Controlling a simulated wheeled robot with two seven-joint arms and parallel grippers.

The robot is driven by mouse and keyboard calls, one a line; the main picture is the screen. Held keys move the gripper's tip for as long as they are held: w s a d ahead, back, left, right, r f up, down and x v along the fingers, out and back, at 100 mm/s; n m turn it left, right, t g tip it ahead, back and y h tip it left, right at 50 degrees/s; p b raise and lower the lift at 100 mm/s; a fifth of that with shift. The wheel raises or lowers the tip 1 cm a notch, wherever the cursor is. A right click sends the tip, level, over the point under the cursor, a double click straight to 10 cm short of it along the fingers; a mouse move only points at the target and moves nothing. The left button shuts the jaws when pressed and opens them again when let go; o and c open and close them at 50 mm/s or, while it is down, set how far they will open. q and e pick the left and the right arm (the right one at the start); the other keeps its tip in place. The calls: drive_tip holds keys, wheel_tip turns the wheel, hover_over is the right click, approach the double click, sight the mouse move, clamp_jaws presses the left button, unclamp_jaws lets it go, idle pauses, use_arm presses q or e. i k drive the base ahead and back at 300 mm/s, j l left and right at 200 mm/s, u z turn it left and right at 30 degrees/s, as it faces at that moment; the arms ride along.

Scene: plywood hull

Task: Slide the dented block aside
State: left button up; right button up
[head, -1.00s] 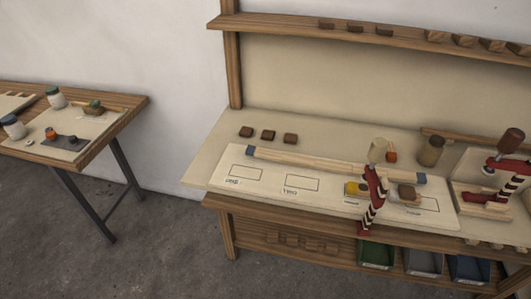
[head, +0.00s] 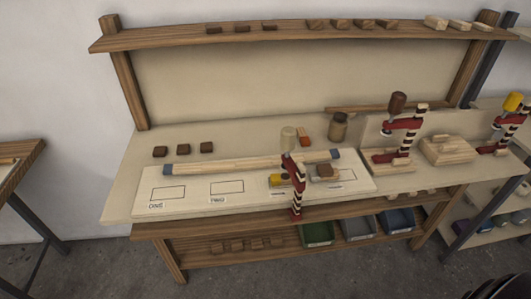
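A workbench (head: 120,205) fills the middle of the head view. A white board (head: 240,198) on it bears outlined rectangles, two of them labelled ONE and TWO. A brown block (head: 325,170) sits on a pale piece at the right part of the board, beside a red clamp (head: 294,185). Three darker blocks (head: 160,151) (head: 183,149) (head: 207,147) stand in a row at the back left of the bench. I cannot make out a dent on any block. Neither gripper is in view.
A long wooden strip with blue ends (head: 240,164) lies across the board. Clamps (head: 403,124) (head: 507,123) stand to the right, near a jar (head: 338,127). Bins (head: 318,233) sit below. A shelf (head: 290,34) with several blocks runs above. The floor in front is clear.

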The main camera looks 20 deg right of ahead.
sight(277, 179)
drive_tip(key=z, duration=0.55)
drive_tip(key=i+j+z, duration=0.1)
drive_tip(key=j+z, duration=0.6)
drive_tip(key=j, duration=0.2)
drive_tip(key=j+z, duration=0.3)
drive_tip(key=j, duration=0.2)
drive_tip(key=j+z, duration=0.1)
drive_tip(key=j, duration=0.75)
drive_tip(key=k+j, duration=0.1)
drive_tip(key=j, duration=0.7)
drive_tip(key=z, duration=0.05)
